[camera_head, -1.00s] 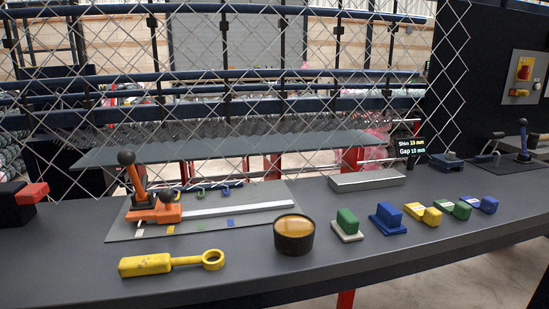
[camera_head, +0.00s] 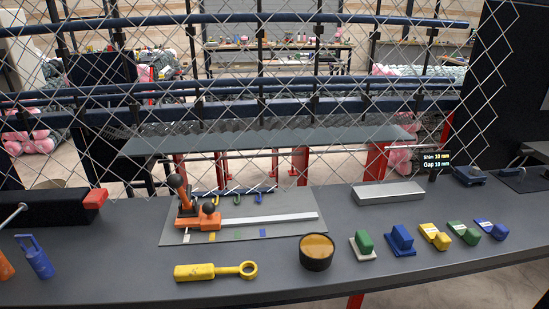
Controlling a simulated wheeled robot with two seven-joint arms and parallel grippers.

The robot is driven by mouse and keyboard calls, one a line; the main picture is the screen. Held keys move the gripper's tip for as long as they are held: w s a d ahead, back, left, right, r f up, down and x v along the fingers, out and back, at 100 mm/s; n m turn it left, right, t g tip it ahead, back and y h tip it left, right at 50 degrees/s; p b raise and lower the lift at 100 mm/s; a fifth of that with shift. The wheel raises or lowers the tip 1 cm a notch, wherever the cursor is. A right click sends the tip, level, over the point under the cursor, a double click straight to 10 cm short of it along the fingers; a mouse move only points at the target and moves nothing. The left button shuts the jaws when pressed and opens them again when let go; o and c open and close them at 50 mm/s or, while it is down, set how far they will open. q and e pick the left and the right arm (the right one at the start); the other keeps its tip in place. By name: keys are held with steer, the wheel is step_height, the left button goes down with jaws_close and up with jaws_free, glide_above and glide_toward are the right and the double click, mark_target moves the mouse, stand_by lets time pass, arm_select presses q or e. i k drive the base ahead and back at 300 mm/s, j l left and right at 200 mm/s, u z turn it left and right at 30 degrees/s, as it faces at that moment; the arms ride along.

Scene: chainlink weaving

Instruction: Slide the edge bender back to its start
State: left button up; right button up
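The edge bender (camera_head: 198,219) is an orange block with an upright orange lever and dark ball knobs. It sits at the left end of a light metal rail (camera_head: 270,218) on a grey base plate (camera_head: 306,234). Coloured marks lie along the front of the plate, and the bender stands by the leftmost, pale one. Neither of my grippers shows in the view, and nothing is touching the bender.
A yellow ring-ended tool (camera_head: 215,271) lies in front of the plate. A dark cup with amber contents (camera_head: 316,251), a green block (camera_head: 362,244) and several coloured blocks stand to the right. A metal bar (camera_head: 388,193) lies behind them. Chainlink mesh hangs behind the bench.

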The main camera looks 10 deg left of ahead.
mark_target(210, 221)
steer(key=l+u, duration=0.2)
steer(key=u, duration=0.75)
